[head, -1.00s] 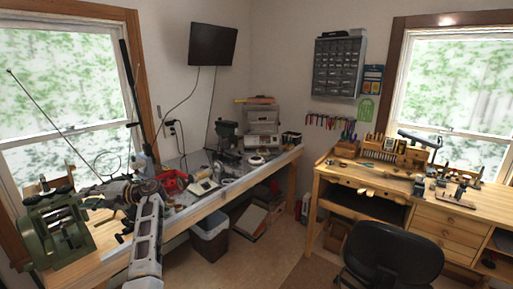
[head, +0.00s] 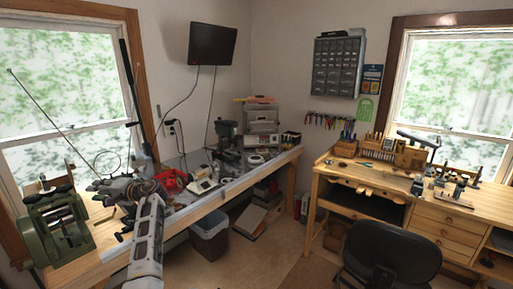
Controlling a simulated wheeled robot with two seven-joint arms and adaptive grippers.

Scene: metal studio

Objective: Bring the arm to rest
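My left arm comes in from the bottom of the head view, with its pale forearm over the left workbench (head: 258,176). My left gripper (head: 112,187) is a small grey shape beyond the forearm, above the bench's left part. It blends with the clutter behind it, and its fingers are too small to tell open from shut. I see nothing clearly held in it. My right arm and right gripper are not in view.
A green machine (head: 58,225) stands on the bench left of my forearm. A red object (head: 173,182) and several tools lie to the right. A grey bin (head: 210,240) stands below. A black chair (head: 392,252) stands before the wooden desk (head: 455,222). Open floor lies between.

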